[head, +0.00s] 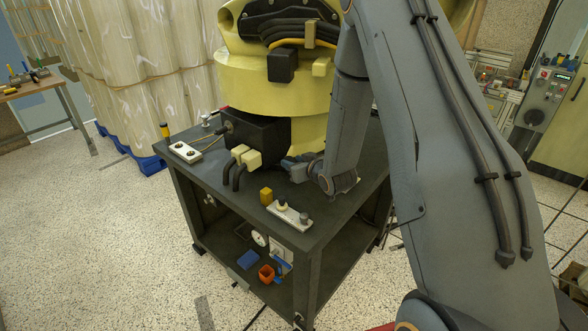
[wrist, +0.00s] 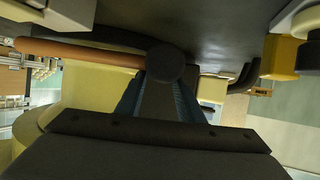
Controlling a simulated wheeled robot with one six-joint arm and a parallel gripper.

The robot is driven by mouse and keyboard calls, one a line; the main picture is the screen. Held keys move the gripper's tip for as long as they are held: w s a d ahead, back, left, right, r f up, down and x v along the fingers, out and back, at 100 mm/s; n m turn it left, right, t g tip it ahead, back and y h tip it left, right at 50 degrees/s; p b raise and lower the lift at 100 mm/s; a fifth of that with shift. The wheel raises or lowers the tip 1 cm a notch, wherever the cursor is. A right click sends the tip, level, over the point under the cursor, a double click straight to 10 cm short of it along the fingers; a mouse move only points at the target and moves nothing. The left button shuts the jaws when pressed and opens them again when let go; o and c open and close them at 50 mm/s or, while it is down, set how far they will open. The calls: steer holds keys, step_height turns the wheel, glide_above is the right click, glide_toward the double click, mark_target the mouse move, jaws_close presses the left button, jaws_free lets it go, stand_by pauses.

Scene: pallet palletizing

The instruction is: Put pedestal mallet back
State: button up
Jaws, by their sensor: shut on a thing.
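The mallet shows in the wrist view, with a brown handle (wrist: 85,54) running left and a dark round head (wrist: 165,64) in front of my gripper (wrist: 157,92). The fingers are shut on the mallet at its head end. In the head view my gripper (head: 300,170) is low over the top of the black pedestal (head: 232,198), beside the yellow robot's base. The mallet cannot be made out there. Whether it touches the pedestal top is unclear.
A yellow block (head: 266,195) and a pale plate with knobs (head: 289,215) sit near the pedestal's front edge. An orange cup (head: 266,273) is on the lower shelf.

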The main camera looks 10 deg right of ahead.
steer(key=shift+f, duration=1.4)
steer(key=o, duration=1.3)
steer(key=shift+f, duration=0.15)
steer(key=shift+c, duration=0.2)
steer(key=shift+s+r, duration=0.2)
steer(key=s+r+m+g+h, duration=0.1)
steer(key=s+r+g, duration=0.2)
steer(key=s, duration=0.8)
steer(key=s+r+m+g+h+b, duration=0.1)
steer(key=s+r+g, duration=0.3)
steer(key=s, duration=0.8)
steer(key=s+r+m+g+h, duration=0.1)
steer(key=s+r+g, duration=0.3)
steer(key=s, duration=0.8)
steer(key=shift+a+g, duration=0.3)
steer(key=shift+g, duration=0.5)
steer(key=shift+r, duration=0.1)
